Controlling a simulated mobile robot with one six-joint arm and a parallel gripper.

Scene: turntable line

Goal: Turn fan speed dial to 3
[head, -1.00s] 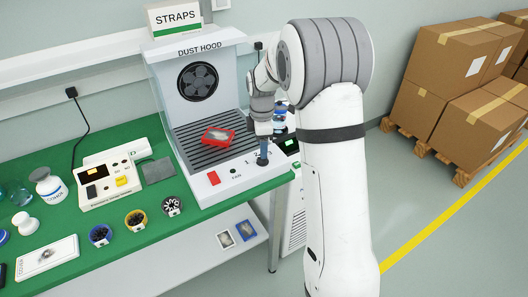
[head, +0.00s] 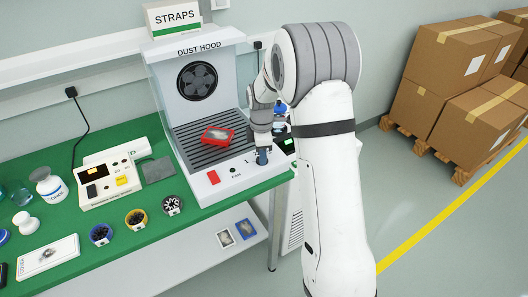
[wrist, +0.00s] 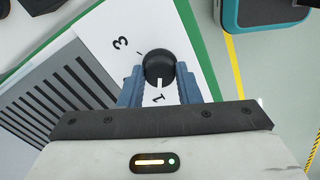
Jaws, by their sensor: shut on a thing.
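The fan speed dial (wrist: 159,66) is a round black knob with a white pointer line, on the white front panel of the dust hood (head: 199,74). In the head view my gripper (head: 262,157) is at the panel's right end and covers the dial.
A red switch (head: 213,177) is on the panel left of the dial. Several small bowls and a device (head: 108,181) stand on the green bench to the left. A teal-edged object (wrist: 265,12) is beyond the panel.

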